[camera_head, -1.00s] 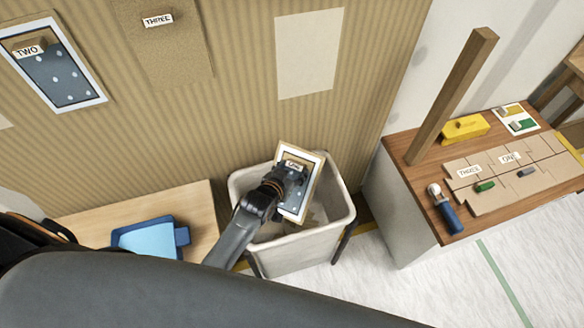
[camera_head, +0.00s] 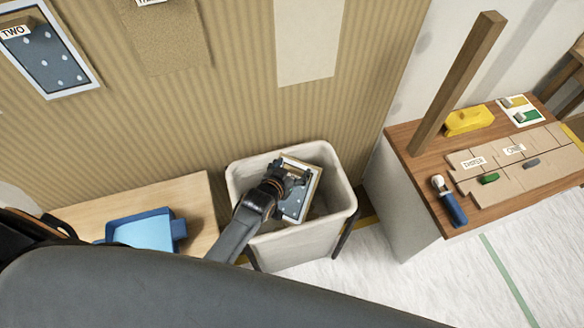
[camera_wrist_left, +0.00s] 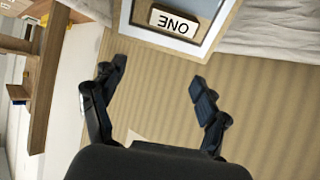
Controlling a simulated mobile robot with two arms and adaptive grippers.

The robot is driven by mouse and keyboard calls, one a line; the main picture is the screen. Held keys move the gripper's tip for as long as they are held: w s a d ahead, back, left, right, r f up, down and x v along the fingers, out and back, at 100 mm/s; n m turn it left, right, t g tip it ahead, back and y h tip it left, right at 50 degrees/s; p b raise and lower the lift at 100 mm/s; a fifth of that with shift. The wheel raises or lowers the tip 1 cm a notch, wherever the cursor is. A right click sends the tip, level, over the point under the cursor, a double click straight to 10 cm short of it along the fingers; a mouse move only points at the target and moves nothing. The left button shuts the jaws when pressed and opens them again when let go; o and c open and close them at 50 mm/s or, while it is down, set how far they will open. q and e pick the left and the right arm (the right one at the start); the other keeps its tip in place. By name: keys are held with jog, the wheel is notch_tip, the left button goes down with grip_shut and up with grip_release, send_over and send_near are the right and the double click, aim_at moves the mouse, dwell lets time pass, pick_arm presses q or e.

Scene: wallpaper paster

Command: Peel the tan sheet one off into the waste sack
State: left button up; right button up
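The sheet labelled ONE (camera_head: 292,208) has a blue-grey face with a pale inner border and a tan edge. It is off the wall, inside the mouth of the waste sack (camera_head: 297,250). My left gripper (camera_head: 293,181) is over the sack, in front of part of the sheet. In the left wrist view my left gripper (camera_wrist_left: 157,80) has its fingers wide apart with nothing between them. The sheet's ONE block (camera_wrist_left: 174,22) shows beyond the fingertips, apart from them. My right gripper is not in view.
A bare pale patch (camera_head: 308,45) is on the striped wall. Sheet TWO (camera_head: 45,60) and a tan sheet (camera_head: 165,35) hang to its left. A blue tray (camera_head: 143,230) lies on a wooden table at left. The right bench (camera_head: 405,140) holds a post, a roller and small blocks.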

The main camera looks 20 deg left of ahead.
pick_arm(q)
jog(key=shift+s, duration=0.1)
jog(key=v, duration=1.2)
dwell(0.5)
